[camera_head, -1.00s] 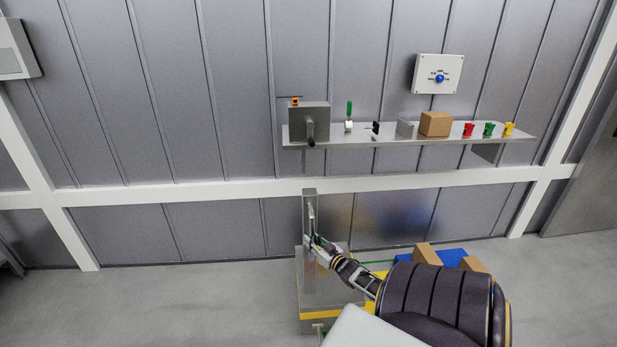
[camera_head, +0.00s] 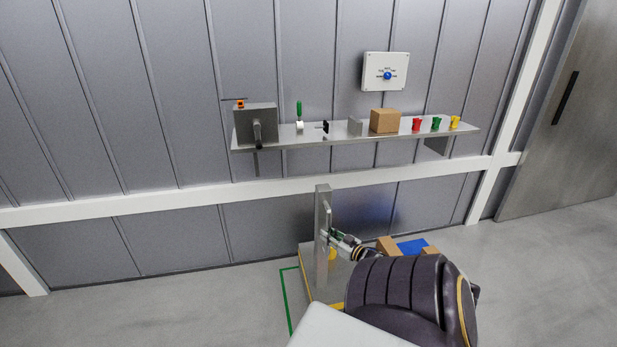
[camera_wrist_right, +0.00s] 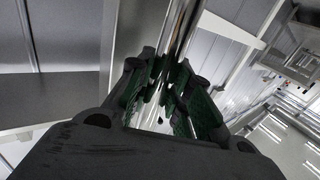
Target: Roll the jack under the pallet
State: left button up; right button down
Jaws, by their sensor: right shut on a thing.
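The jack (camera_head: 322,262) is a grey metal unit with a tall upright post, a handle bar on the post and a low base with yellow edging. It stands on the floor in front of the wall. My right gripper (camera_head: 332,235) is shut on the handle bar. In the right wrist view the shiny bar (camera_wrist_right: 178,42) runs between the green finger pads. The likely pallet is a blue piece (camera_head: 411,246) with brown blocks, right of the jack. My right arm hides much of both, so I cannot tell whether they overlap. My left gripper is out of view.
A green floor line (camera_head: 288,300) runs left of the jack's base. A wall shelf (camera_head: 350,134) above carries a grey box, a brown carton (camera_head: 385,120) and coloured cups. Open floor lies left and far right. A door (camera_head: 562,120) is at right.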

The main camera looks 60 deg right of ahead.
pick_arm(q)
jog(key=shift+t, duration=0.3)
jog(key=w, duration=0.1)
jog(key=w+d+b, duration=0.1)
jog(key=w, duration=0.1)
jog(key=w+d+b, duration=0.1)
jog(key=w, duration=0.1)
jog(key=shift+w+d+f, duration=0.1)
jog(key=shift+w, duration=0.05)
pick_arm(e)
jog(key=s+d, duration=0.5)
jog(key=s, duration=0.1)
jog(key=shift+s+d, duration=0.3)
jog(key=shift+d, duration=0.05)
jog(key=c, duration=1.3)
grip_release()
jog(key=shift+w, duration=0.1)
jog(key=shift+s+a, duration=0.1)
jog(key=shift+s, duration=0.1)
jog(key=v, duration=1.1)
jog(key=shift+s, duration=0.3)
